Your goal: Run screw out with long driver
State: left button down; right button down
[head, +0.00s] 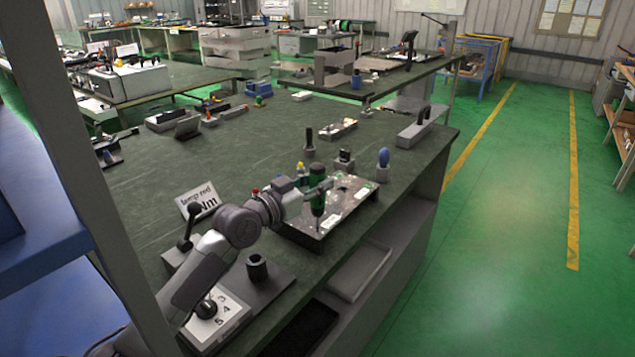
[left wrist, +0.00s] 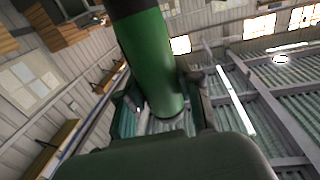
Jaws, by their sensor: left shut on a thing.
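My left gripper (head: 309,186) is shut on a green and black driver (head: 318,205) in the head view. The driver stands about upright over the metal plate (head: 350,215), near its front left part. Its tip, and whether it sits on a screw, I cannot make out. In the left wrist view the driver's green handle (left wrist: 152,62) rises between the fingers of my left gripper (left wrist: 160,105). My right gripper is not in view.
Behind the plate stand a black-handled tool (head: 309,142) and a blue-handled tool (head: 384,158) in grey holders. A white sign (head: 197,200), a black cup (head: 257,268) and a numbered dial box (head: 212,312) are at the front left. The middle of the green bench top (head: 240,150) is clear.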

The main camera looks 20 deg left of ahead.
aim_at(318, 165)
pick_arm(q)
jog(key=shift+s+f, duration=0.1)
jog(key=shift+f, duration=0.45)
dwell(0.6)
jog(key=shift+r+p, duration=0.75)
jog(key=shift+r, duration=0.3)
jog(key=shift+r+p, duration=1.15)
jog(key=shift+r, duration=0.6)
